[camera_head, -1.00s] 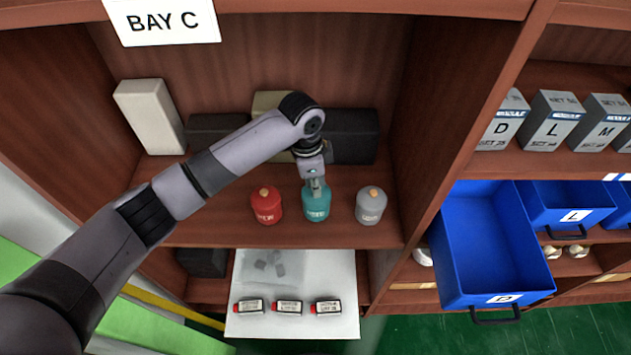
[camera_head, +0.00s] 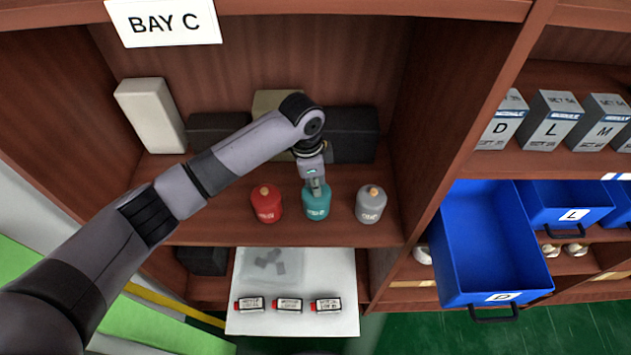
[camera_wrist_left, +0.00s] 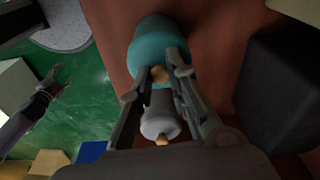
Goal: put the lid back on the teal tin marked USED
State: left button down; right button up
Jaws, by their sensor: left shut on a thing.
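The teal tin (camera_head: 317,207) stands on the shelf between a red tin (camera_head: 266,207) and a grey tin (camera_head: 370,208). Its label is too small to read surely. My left gripper (camera_head: 317,187) points down right over the teal tin. In the left wrist view its fingers (camera_wrist_left: 158,76) close on the small tan knob of the lid, above the teal tin (camera_wrist_left: 158,38). The lid looks in line with the tin. The fingers hide the seam, so I cannot tell whether it is fully seated. The grey tin (camera_wrist_left: 160,118) shows between the fingers.
Dark boxes (camera_head: 355,135) and a white box (camera_head: 150,115) stand behind the tins. An open blue drawer (camera_head: 490,245) juts out at right.

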pick_arm(q)
jog(key=shift+p, duration=0.4)
dwell(0.6)
jog(key=c, duration=1.5)
grip_release()
jog(key=shift+o, duration=0.5)
jog(key=o, duration=0.4)
jog(key=shift+r+p, duration=3.5)
jog(key=shift+p, duration=0.1)
jog(key=shift+c, duration=0.5)
